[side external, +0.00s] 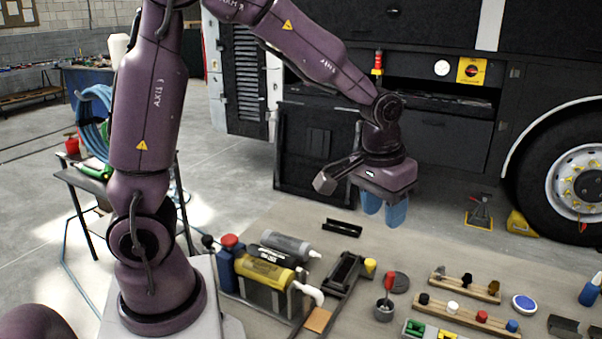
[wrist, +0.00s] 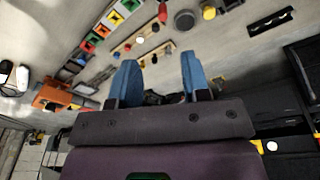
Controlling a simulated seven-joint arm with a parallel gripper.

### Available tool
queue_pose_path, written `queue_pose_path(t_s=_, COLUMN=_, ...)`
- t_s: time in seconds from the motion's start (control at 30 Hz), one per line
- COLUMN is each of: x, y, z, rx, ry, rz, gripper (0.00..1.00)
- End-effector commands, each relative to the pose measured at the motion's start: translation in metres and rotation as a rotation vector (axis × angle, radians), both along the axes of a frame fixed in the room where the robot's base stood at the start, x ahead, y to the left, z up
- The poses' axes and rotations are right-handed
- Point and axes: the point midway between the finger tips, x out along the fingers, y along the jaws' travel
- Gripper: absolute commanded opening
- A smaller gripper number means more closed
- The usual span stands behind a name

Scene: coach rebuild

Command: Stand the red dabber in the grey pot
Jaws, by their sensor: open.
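The grey pot (side external: 384,311) stands on the bench right of centre. A red-topped dabber (side external: 389,281) stands upright in it, with its dark stem running down into the pot's mouth; its red top also shows at the upper edge of the wrist view (wrist: 163,12). My gripper (side external: 384,213) is open and empty, with blue fingers pointing down, high above the bench's back part and apart from the pot. Both fingers (wrist: 156,75) show in the wrist view with nothing between them.
A dark round disc (side external: 399,283) lies behind the pot, beside a yellow-topped piece (side external: 370,265). Two wooden racks (side external: 462,311) with coloured pieces stand to the right. Tubes (side external: 268,270) lie on a stand at left. Bench below my gripper is mostly clear around a black tray (side external: 342,228).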

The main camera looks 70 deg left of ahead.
Motion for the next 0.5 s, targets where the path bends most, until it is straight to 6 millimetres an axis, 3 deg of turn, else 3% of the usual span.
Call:
queue_pose_path(t_s=0.03, x=-0.015, y=-0.001, z=0.023, rx=0.002, ry=-0.044, rz=-0.027, gripper=0.43)
queue_pose_path(t_s=0.2, x=-0.068, y=-0.005, z=0.07, rx=0.021, ry=-0.154, rz=-0.124, gripper=0.43)
queue_pose_path(t_s=0.33, x=-0.108, y=-0.008, z=0.09, rx=0.044, ry=-0.232, rz=-0.194, gripper=0.43)
queue_pose_path(t_s=0.5, x=-0.146, y=-0.009, z=0.099, rx=0.074, ry=-0.305, rz=-0.259, gripper=0.43)
